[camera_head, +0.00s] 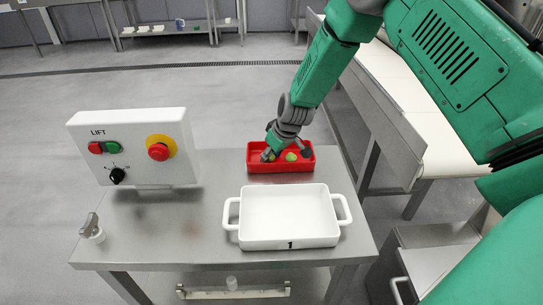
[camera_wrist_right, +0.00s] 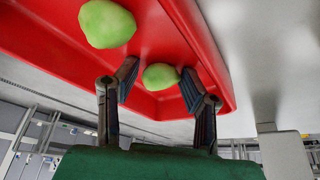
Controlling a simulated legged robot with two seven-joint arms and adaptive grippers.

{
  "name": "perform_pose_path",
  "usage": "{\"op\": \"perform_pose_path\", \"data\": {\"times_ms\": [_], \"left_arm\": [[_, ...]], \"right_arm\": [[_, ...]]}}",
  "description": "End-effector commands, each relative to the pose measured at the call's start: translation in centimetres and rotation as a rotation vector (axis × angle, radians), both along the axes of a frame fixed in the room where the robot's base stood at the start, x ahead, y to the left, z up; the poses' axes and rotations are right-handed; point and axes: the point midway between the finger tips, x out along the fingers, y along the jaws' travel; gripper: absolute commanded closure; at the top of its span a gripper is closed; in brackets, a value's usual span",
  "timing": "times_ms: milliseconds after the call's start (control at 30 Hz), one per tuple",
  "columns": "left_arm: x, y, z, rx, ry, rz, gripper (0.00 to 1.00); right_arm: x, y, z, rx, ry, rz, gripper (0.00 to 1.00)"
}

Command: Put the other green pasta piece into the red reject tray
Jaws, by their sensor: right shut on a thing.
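The red reject tray (camera_head: 250,166) sits at the back right of the steel table. It fills the upper part of the wrist view (camera_wrist_right: 225,75). My right gripper (camera_head: 268,154) reaches down into the tray's left part. In the wrist view its fingers (camera_wrist_right: 158,85) are shut on a green pasta piece (camera_wrist_right: 161,76), low inside the tray. Another green pasta piece (camera_wrist_right: 107,23) lies in the tray, apart from the fingers; it also shows in the head view (camera_head: 291,157). The held piece is mostly hidden by the gripper in the head view. My left gripper is not in view.
An empty white dish (camera_head: 290,215) with two handles, marked 1, stands in front of the tray. A LIFT control box (camera_head: 130,148) with a red stop button stands at the left. A conveyor (camera_head: 415,110) runs at the right. The table's middle left is clear.

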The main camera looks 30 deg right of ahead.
Motion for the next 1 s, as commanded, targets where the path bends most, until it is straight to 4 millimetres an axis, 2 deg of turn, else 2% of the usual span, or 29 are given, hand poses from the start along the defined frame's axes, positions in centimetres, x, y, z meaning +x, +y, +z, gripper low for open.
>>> {"op": "perform_pose_path", "data": {"times_ms": [33,67,100,567,667,1000], "left_arm": [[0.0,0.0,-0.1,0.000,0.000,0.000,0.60],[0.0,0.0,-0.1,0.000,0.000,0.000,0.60],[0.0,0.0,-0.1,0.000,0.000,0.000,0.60],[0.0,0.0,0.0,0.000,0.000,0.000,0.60],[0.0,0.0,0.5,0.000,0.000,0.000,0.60],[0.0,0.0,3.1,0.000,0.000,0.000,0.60]], "right_arm": [[-0.2,0.0,-0.6,0.001,0.006,0.001,0.74],[-0.2,0.1,-0.6,0.001,0.006,0.001,0.56],[-0.2,0.1,-0.6,0.001,0.007,0.001,0.42],[-0.5,0.0,-0.4,0.000,0.014,0.001,0.42],[-0.7,0.0,0.7,0.001,0.015,0.001,0.42],[-3.2,-0.5,7.9,0.001,0.005,0.001,0.42]]}}
